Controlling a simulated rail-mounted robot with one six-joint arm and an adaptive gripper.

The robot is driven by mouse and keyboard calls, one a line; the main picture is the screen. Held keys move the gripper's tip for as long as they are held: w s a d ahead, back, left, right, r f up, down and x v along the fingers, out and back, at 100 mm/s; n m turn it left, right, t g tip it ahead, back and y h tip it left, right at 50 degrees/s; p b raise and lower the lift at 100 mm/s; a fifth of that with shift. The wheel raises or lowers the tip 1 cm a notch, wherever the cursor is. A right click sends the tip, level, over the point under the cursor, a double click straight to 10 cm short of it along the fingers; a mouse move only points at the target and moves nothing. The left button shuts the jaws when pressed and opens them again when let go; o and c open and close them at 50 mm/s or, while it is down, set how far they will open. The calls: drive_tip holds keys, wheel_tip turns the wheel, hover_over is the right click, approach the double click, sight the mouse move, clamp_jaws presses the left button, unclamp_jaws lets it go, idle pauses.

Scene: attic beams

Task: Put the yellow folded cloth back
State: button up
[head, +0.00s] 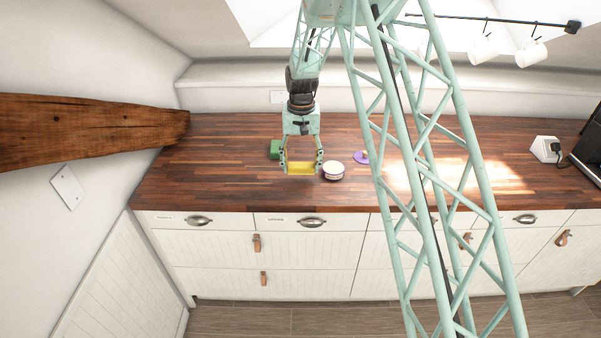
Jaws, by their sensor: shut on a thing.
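The yellow folded cloth (301,168) is between the fingers of my gripper (301,167), over the left part of the wooden worktop (230,185). My gripper points down and is shut on the cloth. I cannot tell from this view whether the cloth touches the worktop or is a little above it.
A white round container (333,171) stands just right of my gripper. A green object (275,149) is behind it to the left, and a purple item (361,158) lies further right. A wooden beam (90,134) juts in from the left. The worktop's front left is clear.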

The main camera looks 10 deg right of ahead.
sight(300, 172)
drive_tip(key=shift+w, duration=0.25)
drive_tip(key=shift+f, duration=1.8)
drive_tip(key=shift+f, duration=0.2)
drive_tip(key=o, duration=0.9)
drive_tip(key=shift+r, duration=0.2)
wheel_tip(300, 172, up, 11)
drive_tip(key=shift+w+r, duration=0.1)
drive_tip(key=shift+r, duration=0.4)
